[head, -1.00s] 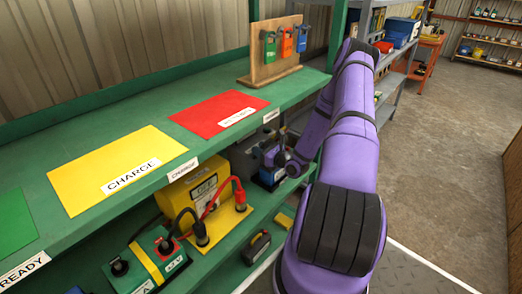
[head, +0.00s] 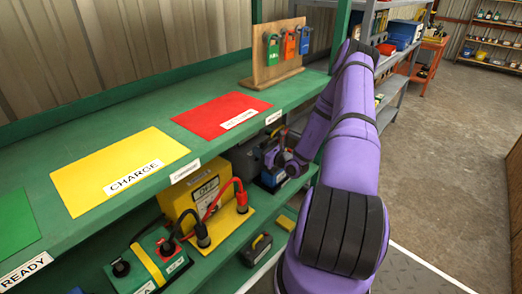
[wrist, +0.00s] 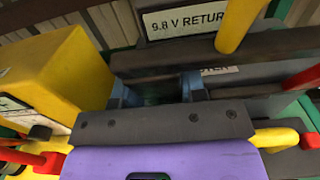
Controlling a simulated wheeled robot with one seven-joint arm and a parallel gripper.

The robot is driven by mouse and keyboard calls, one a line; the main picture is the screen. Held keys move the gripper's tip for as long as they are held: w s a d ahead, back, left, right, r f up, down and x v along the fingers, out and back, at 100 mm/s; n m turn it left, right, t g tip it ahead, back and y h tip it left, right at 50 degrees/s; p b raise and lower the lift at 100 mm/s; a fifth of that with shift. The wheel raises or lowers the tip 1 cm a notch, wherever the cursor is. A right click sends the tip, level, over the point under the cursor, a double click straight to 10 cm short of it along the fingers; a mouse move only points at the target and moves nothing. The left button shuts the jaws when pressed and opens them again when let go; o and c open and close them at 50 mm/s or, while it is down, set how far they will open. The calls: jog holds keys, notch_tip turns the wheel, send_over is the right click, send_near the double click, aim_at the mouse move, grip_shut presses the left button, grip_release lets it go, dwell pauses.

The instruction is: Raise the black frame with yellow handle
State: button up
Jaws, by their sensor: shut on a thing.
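My gripper (wrist: 158,90) is shut on a dark bar (wrist: 150,79), which appears to be part of the black frame. In the wrist view, the blue fingertips sit either side of this dark stretch. A yellow bar (wrist: 237,22), seemingly the frame's handle, rises at the upper right of the wrist view. In the head view my gripper (head: 280,160) is under the green bench top, at the far end of the lower shelf. Most of the frame is hidden there by my arm and the shelf edge. I cannot tell whether the frame touches the shelf.
A yellow charger (head: 182,203) with red and black leads stands left on the lower shelf (head: 222,243), near a green battery (head: 140,262). The green bench top (head: 150,105) hangs above. A plate reading "9.8 V RETURN" (wrist: 190,22) is just beyond my gripper.

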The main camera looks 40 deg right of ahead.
jog(key=shift+w, duration=0.15)
jog(key=o, duration=0.7)
jog(key=s, duration=0.7)
jog(key=s+d, duration=0.1)
jog(key=s, duration=0.2)
jog(key=shift+s, duration=0.4)
